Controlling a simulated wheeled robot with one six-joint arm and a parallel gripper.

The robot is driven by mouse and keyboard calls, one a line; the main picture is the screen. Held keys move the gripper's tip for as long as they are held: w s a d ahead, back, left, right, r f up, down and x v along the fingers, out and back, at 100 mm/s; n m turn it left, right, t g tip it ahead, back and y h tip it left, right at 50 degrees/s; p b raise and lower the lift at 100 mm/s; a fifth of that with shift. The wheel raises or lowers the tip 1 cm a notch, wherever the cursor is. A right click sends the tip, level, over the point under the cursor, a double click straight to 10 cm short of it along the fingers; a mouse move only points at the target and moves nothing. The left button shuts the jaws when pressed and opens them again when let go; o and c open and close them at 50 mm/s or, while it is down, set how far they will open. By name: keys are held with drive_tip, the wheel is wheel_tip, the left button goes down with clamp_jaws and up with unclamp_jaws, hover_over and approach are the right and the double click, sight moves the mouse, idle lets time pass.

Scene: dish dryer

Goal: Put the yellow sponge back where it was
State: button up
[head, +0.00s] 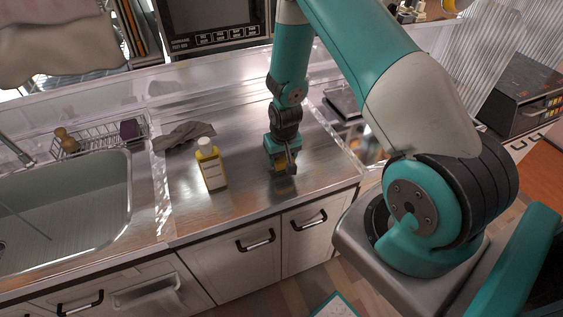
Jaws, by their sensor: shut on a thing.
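My gripper (287,168) points down over the steel counter, right of the yellow bottle. It is shut on a small yellow thing, the yellow sponge (279,164), of which only a little shows beside the dark fingers. I cannot tell whether the sponge touches the counter. A wire rack (97,136) stands behind the sink, to the left. It holds a purple block (129,129) at its right end and a brownish-yellow brush-like thing (66,140) at its left end.
A yellow bottle (212,172) with a white cap stands upright on the counter (240,205). A crumpled grey cloth (184,134) lies behind it. The sink (65,205) is at the left. A clear low barrier runs between sink and counter. A microwave (212,20) stands at the back.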

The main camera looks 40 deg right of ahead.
drive_tip(key=shift+f, duration=1.7)
drive_tip(key=shift+f, duration=0.15)
drive_tip(key=o, duration=0.9)
drive_tip(key=shift+c, duration=0.2)
